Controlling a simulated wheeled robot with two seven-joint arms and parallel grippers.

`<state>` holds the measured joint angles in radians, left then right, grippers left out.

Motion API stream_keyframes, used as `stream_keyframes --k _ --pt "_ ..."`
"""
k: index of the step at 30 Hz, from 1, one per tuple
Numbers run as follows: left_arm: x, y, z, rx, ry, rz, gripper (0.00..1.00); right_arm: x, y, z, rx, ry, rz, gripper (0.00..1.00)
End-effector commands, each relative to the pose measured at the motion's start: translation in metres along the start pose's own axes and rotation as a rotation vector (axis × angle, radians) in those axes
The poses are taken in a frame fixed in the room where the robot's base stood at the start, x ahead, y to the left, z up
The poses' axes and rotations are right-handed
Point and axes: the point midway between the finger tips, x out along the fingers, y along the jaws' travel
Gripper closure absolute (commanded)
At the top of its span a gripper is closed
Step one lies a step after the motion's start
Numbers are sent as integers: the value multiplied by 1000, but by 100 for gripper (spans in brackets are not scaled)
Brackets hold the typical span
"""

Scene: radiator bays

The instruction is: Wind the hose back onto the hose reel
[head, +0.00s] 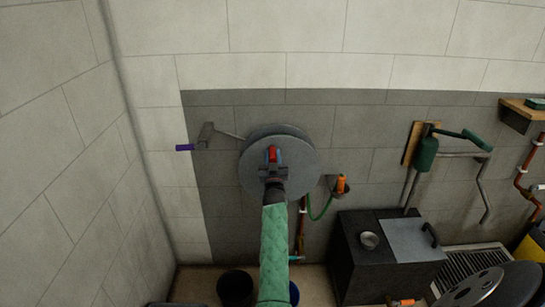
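The hose reel (302,170) is a grey disc on the wall, left of the picture's middle. A grey crank arm (206,133) reaches left from it and ends in a purple grip (185,147). Green hose (318,213) hangs in a short loop at the reel's lower right, leading up to an orange nozzle (341,184) in a wall holder. My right gripper (272,155), on a green-sleeved arm, is in front of the reel's face, away from the purple grip. Red and blue parts show at its tip; its opening is unclear. It hides the reel's centre. My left gripper is not in view.
A dark box (350,262) with a metal cup (369,240) stands at lower right. A black bucket (236,287) stands below the reel. The wall left of the crank is clear.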

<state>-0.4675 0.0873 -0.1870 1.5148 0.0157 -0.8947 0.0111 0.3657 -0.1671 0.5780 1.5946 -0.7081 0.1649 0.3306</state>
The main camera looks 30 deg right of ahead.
Motion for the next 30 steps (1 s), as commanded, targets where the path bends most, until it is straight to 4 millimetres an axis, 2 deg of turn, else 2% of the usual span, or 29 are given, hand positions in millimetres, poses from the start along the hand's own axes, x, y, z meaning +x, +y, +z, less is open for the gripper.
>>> stream_keyframes --k 1,4,5,17,30 --pt "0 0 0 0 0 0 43 0 0 0 0 0 0 79" --pt "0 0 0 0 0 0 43 0 0 0 0 0 0 99" --pt "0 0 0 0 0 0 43 0 0 0 0 0 0 100" --pt "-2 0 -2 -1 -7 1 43 -1 -7 3 -56 -1 -23 100" --pt "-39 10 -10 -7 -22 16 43 -8 -48 21 -376 0 -157 100"
